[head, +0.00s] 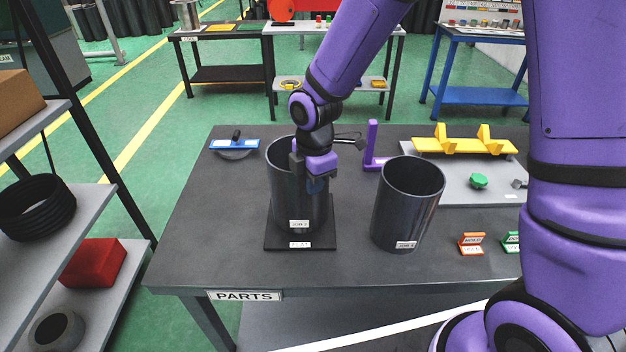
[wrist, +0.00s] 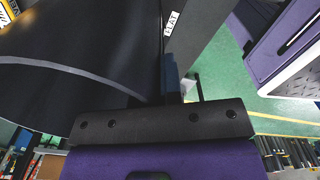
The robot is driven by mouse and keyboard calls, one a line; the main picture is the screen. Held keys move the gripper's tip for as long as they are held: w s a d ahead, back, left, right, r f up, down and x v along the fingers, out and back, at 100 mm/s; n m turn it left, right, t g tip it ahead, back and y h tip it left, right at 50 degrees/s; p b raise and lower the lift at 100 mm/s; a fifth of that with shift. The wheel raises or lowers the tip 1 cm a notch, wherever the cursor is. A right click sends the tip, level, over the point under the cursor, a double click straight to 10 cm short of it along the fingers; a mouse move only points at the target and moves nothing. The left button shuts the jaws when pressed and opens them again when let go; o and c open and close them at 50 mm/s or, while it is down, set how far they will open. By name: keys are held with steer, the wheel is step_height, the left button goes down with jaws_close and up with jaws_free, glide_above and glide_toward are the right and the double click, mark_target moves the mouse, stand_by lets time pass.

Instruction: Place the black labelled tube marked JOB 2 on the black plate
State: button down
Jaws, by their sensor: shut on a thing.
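The black tube (head: 290,205), its label seeming to read JOB 2, stands upright over the black plate (head: 258,242). Its base looks within the plate's outline; I cannot tell whether it touches. My gripper (head: 312,178) is shut on the tube's wall at the right side of its upper part. In the wrist view, the tube's dark curved wall (wrist: 70,85) fills the left, beside my gripper (wrist: 168,88). The plate's white label shows in front of the tube. The lower fingertips are partly hidden.
A second dark tube (head: 405,205) with a white label stands to the right, tilted-looking and apart. Orange (head: 471,243) and green label stands are at the front right. A purple bracket (head: 372,150) and a grey board (head: 465,183) with a yellow fixture lie behind. The table's left front is clear.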

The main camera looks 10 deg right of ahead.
steer(key=shift+f, duration=0.4)
steer(key=c, duration=1.2)
jaws_free()
step_height(320, 180, up, 11)
steer(key=shift+d+f, duration=0.1)
steer(key=shift+d, duration=0.05)
